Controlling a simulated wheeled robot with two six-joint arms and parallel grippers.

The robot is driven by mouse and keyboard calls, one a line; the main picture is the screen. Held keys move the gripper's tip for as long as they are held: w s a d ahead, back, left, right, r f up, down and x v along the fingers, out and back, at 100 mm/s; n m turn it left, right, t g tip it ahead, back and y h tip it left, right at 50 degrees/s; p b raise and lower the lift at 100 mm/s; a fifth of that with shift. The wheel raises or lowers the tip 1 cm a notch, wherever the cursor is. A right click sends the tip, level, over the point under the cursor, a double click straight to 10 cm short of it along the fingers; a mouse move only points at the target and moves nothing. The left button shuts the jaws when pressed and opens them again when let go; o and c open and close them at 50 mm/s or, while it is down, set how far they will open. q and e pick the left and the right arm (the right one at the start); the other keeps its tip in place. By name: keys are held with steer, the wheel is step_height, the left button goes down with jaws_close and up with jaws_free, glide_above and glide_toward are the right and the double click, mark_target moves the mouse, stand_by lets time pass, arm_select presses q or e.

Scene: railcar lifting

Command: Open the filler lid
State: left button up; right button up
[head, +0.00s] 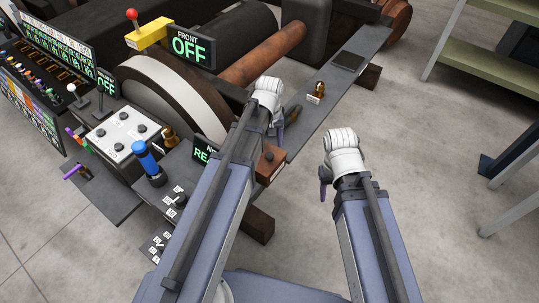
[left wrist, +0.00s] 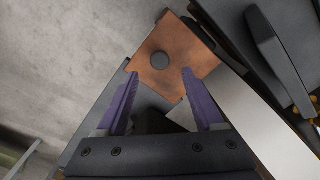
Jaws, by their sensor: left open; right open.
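A copper-brown box (head: 270,163) with a small dark round knob on top sits on the dark deck beside my left arm; I take its top to be the filler lid. In the left wrist view the brown square top (left wrist: 180,48) lies flat, with its round knob (left wrist: 160,60) close to the gap between my purple fingertips. My left gripper (head: 284,128) is open and empty; it is partly hidden by its own wrist. My right gripper (head: 324,188) is open, over bare floor right of the deck.
A brass fitting (head: 318,92) and a dark plate (head: 348,61) stand further along the deck. The control panel with a blue lever (head: 147,160) and a green "OFF" sign (head: 190,46) is at left. Shelving (head: 490,50) stands at right; floor between is clear.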

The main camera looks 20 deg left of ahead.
mark_target(269, 155)
arm_select(q)
step_height(269, 155, down, 6)
steer(key=b, duration=0.5)
steer(key=shift+r, duration=0.1)
jaws_close()
stand_by(1.1)
